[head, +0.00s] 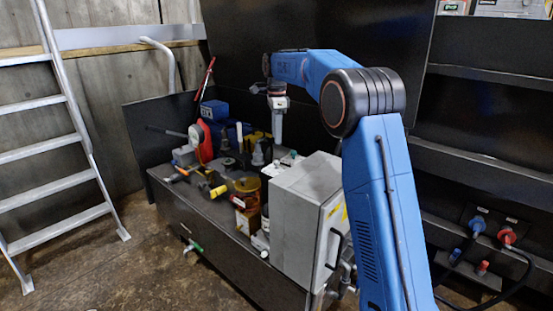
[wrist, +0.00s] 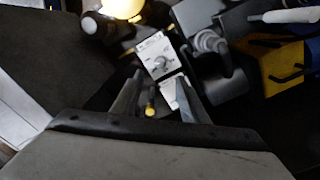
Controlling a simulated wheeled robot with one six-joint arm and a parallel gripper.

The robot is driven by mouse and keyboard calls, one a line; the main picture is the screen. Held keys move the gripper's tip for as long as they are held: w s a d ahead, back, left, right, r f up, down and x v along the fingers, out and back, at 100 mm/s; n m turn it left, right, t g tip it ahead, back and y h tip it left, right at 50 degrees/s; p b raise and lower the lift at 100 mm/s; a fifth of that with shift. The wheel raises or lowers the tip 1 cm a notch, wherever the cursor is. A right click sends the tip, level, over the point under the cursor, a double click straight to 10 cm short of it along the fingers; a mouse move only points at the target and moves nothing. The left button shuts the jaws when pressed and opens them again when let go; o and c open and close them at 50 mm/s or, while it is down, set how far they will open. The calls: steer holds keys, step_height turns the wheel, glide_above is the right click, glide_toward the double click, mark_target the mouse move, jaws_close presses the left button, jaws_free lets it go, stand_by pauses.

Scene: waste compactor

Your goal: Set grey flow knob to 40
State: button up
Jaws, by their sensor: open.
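A small grey knob (wrist: 161,62) sits on a white plate with dark markings (wrist: 152,46) in the wrist view. Its setting is too small to read. My gripper (wrist: 158,80) is open and empty, with its two fingers apart. The knob shows just beyond the fingertips, in line with the gap between them; I cannot tell the height between them. In the head view my gripper (head: 278,136) points down over the cluttered bench top, behind the grey cabinet. The knob cannot be made out in the head view.
A grey cabinet with a black handle (head: 304,210) stands at the bench's front right. Bottles, an amber container (head: 247,184), a red tool (head: 203,142) and blue boxes (head: 214,110) crowd the bench. In the wrist view a grey fitting (wrist: 210,45) and yellow block (wrist: 270,62) are at the right.

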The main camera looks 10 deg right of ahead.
mark_target(277, 161)
step_height(277, 161, down, 11)
steer(key=shift+r, duration=0.1)
stand_by(0.3)
steer(key=shift+c, duration=0.2)
jaws_close()
